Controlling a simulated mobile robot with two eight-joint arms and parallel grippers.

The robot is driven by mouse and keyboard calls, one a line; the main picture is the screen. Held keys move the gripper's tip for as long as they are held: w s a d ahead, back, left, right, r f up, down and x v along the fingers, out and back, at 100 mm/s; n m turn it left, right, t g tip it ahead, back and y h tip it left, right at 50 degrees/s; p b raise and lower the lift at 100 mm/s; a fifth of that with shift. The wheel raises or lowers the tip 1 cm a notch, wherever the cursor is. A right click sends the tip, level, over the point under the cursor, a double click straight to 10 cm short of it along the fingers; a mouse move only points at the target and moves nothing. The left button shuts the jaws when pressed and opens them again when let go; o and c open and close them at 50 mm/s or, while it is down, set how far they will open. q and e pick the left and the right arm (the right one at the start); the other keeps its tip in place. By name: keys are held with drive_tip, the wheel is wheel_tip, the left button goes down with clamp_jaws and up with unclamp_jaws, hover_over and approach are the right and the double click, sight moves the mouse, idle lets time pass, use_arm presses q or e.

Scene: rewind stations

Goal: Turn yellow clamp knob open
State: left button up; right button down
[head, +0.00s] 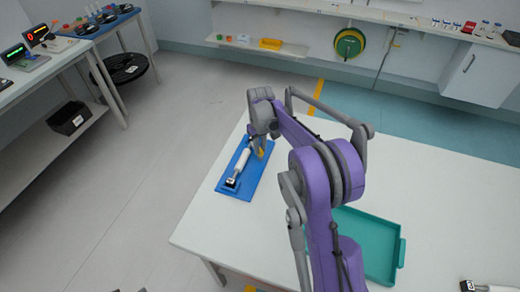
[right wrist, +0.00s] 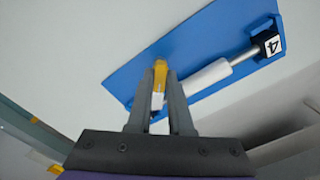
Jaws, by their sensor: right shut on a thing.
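The yellow clamp knob (right wrist: 160,72) stands at the end of a blue plate (right wrist: 195,45) in the right wrist view. My right gripper (right wrist: 160,80) is shut on it, with one finger on each side. In the head view, the knob (head: 261,152) shows as a small yellow patch, partly hidden by my right gripper (head: 262,143). The blue plate (head: 250,182) lies near the left corner of the white table. My left gripper is not in view.
A teal tray (head: 400,250) lies on the table, partly behind my right arm. A white-handled thing (head: 490,288) is at the lower right edge. The table (head: 440,190) is clear between. A bench with devices (head: 38,38) stands at the left, and shelves line the back wall.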

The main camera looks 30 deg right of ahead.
drive_tip(key=m+b, duration=0.1)
drive_tip(key=m, duration=0.4)
drive_tip(key=shift+m, duration=0.3)
drive_tip(key=shift+m+b, duration=0.35)
drive_tip(key=shift+m, duration=1.75)
drive_tip(key=c, duration=0.8)
unclamp_jaws()
wheel_tip(320, 180, up, 11)
drive_tip(key=shift+f+p, duration=0.1)
drive_tip(key=shift+p, duration=0.2)
